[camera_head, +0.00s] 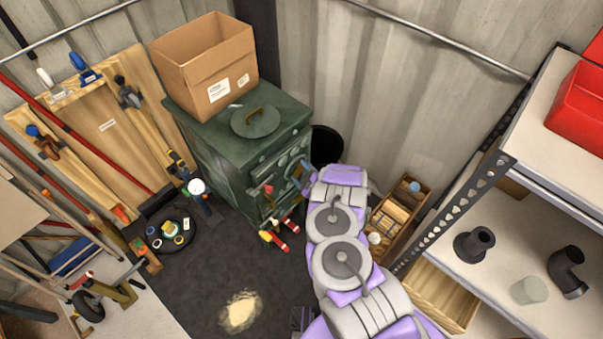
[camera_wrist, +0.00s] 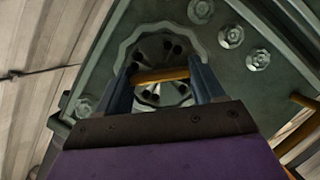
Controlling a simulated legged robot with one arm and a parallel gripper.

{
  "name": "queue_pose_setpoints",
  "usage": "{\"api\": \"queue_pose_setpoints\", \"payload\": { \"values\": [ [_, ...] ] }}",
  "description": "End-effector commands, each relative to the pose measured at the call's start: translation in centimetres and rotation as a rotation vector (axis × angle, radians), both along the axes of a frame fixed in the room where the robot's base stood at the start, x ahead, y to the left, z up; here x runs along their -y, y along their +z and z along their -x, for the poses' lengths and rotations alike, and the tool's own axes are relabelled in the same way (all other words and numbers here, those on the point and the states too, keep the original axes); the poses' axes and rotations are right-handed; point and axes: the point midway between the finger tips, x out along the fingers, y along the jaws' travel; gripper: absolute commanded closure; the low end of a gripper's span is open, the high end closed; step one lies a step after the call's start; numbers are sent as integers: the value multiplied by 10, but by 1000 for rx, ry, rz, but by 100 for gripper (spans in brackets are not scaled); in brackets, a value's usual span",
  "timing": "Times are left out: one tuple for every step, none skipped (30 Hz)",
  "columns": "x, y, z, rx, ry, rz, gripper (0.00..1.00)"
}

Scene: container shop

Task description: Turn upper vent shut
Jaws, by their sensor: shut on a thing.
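The green stove (camera_head: 222,148) stands in the corner with its front turned to the right. In the wrist view its upper vent (camera_wrist: 128,45) is a round plate with a scalloped rim and dark openings around the middle. A brass-coloured bar (camera_wrist: 160,75) crosses the vent, nearly level and tilted slightly. My gripper (camera_wrist: 161,72) has one finger at each end of this bar and is shut on it. In the head view my gripper (camera_head: 303,180) is at the stove front; my arm hides part of that front and the vent is hard to make out.
A cardboard box (camera_head: 205,70) and a round lid (camera_head: 256,121) are on the stove top. A black bucket (camera_head: 326,147) stands behind it. Red-handled tools (camera_head: 274,240) are by its base. A wooden crate (camera_head: 398,214) and metal shelf (camera_head: 470,180) stand right.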

Motion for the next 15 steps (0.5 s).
{"api": "queue_pose_setpoints", "payload": {
  "values": [
    [-1, -1, 1, -2, 2, 1, 58],
    [-1, -1, 1, -2, 2, 1, 61],
    [-1, -1, 1, -3, 2, 2, 62],
    [-1, -1, 1, -4, 2, 1, 62],
    [-1, -1, 1, -4, 2, 1, 62],
    [-1, -1, 1, -5, 2, 0, 62],
    [-1, -1, 1, -7, 2, -1, 62],
    [-1, -1, 2, -9, 2, -2, 62],
    [-1, -1, 2, -12, 2, -5, 62],
    [0, 0, 2, -16, 2, -7, 62],
    [0, 0, 2, -21, 1, -10, 62],
    [1, 0, 2, -28, 0, -14, 62],
    [1, 0, 2, -35, 1, -19, 62],
    [0, 1, 2, -42, 1, -24, 62],
    [1, 1, 2, -54, 1, -31, 62]
  ]
}}
